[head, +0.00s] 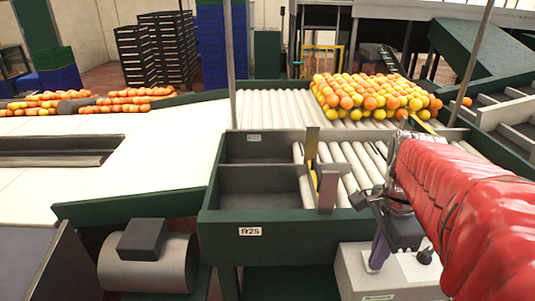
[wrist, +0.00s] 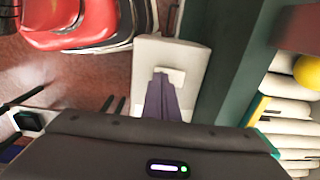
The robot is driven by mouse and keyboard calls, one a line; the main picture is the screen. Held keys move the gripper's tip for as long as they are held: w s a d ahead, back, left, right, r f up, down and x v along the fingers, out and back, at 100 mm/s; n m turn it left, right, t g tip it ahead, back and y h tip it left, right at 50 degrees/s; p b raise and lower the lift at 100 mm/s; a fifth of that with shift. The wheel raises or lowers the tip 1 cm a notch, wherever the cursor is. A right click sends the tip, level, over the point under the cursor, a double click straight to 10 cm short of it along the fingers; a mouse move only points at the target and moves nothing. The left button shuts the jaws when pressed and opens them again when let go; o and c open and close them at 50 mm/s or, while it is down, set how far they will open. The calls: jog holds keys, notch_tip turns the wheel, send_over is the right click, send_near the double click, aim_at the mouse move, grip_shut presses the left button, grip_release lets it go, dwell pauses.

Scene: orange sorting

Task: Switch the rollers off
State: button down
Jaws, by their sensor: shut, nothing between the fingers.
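The white rollers (head: 275,107) run behind and to the right of the green-framed tray section. A pale control box (head: 348,268) stands at the front right, with a dark knob (head: 425,257) on its top. My gripper (head: 374,266), with purple fingers, is shut and empty, pointing down over the box's left part. In the wrist view my gripper (wrist: 164,78) is above the pale box (wrist: 198,68), its tips by a small whitish plate (wrist: 176,74). I cannot tell whether the tips touch it. The arm and fingers hide part of the box.
Many oranges and yellow fruit (head: 370,95) lie on the far rollers. A green-edged tray (head: 262,217) marked R25 stands left of the box. Upright dividers (head: 327,190) stand at its right end. A grey motor (head: 148,265) sits at lower left. Thin poles rise behind the tray.

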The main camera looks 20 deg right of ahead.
jog(key=shift+w+d+r, duration=0.15)
jog(key=shift+w+r, duration=0.1)
jog(key=shift+w, duration=0.4)
jog(key=shift+r, duration=0.45)
notch_tip(320, 180, up, 13)
jog(key=s, duration=0.2)
jog(key=shift+a, duration=0.3)
